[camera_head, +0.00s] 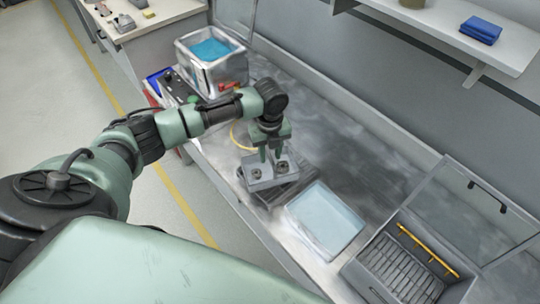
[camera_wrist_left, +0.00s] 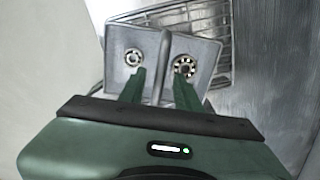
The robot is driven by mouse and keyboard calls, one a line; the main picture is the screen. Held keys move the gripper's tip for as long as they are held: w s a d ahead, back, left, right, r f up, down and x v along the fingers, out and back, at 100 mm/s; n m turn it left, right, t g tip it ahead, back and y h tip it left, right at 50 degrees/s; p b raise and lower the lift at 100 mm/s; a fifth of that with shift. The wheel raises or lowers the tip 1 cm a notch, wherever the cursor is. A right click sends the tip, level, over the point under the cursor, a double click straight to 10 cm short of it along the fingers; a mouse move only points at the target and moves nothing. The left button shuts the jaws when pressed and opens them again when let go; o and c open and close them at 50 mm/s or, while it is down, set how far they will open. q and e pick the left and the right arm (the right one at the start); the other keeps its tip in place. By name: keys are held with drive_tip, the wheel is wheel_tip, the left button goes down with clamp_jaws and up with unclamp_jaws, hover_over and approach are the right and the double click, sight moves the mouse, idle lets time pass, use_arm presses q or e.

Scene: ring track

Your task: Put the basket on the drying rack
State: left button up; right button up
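The basket (camera_head: 262,184) is a small grey metal tray holding two ring-shaped bearings; it also shows in the left wrist view (camera_wrist_left: 118,72), with a central upright handle (camera_wrist_left: 164,62). It sits over the drying rack (camera_head: 296,190), a slatted metal grid that shows behind and to the right of it in the wrist view (camera_wrist_left: 222,30). The basket looks turned relative to the rack. Whether it rests fully on it I cannot tell. My left gripper (camera_head: 271,158) is above the basket, its fingers apart on either side of the handle, with gaps visible. My right gripper is not in view.
A tank with blue liquid (camera_head: 240,72) stands at the upper left of the bench. A shallow pale-blue bath (camera_head: 325,220) lies right of the rack. A slatted box with a raised clear lid (camera_head: 365,278) is farther right. A shelf (camera_head: 450,22) overhangs the back.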

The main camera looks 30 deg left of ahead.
use_arm(q)
wheel_tip(320, 180, up, 11)
drive_tip(key=b, duration=0.1)
drive_tip(key=shift+b, duration=0.3)
